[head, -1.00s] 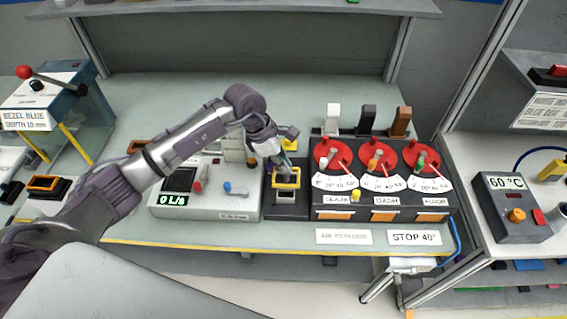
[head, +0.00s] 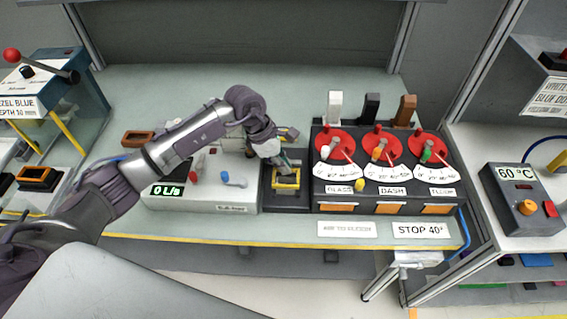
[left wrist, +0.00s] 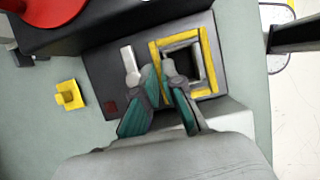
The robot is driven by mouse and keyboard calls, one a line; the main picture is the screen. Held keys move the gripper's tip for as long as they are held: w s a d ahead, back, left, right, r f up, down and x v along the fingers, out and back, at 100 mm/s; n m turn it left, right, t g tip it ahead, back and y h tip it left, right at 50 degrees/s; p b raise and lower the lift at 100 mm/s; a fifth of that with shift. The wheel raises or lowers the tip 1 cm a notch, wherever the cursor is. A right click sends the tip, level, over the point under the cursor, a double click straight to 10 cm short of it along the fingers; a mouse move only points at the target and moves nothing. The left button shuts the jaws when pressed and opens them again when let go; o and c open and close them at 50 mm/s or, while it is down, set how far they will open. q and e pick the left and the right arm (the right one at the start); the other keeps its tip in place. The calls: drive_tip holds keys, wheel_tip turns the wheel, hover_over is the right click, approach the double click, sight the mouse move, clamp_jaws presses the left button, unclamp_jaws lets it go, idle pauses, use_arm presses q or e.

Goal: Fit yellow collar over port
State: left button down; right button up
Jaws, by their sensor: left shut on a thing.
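The yellow collar (head: 286,184) is a square frame at the dark port module in the middle of the bench. My left gripper (head: 282,168) is shut on its far side, with the fingers pointing down. In the left wrist view the fingertips (left wrist: 162,70) pinch one bar of the collar (left wrist: 206,58). The port (left wrist: 193,50), a grey square rim with a dark opening, shows inside the frame. The collar looks around or just above the rim; I cannot tell whether it is fully seated. My right gripper is not in view.
The dial panel (head: 382,186) stands close to the right of the module, the flow meter box (head: 205,208) close to the left. A small yellow block (left wrist: 70,95) lies behind the module. A silver lever (left wrist: 130,66) rises beside the fingers.

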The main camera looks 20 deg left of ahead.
use_arm(q)
drive_tip(key=shift+b, duration=0.85)
idle(1.3)
drive_tip(key=shift+f+b, duration=0.75)
drive_tip(key=shift+f, duration=0.05)
drive_tip(key=c, duration=1.2)
unclamp_jaws()
drive_tip(key=shift+r, duration=0.1)
drive_tip(key=shift+a+r, duration=0.1)
drive_tip(key=shift+r, duration=0.05)
drive_tip(key=v, duration=1.1)
drive_tip(key=shift+r, duration=0.25)
drive_tip(key=shift+s, duration=0.15)
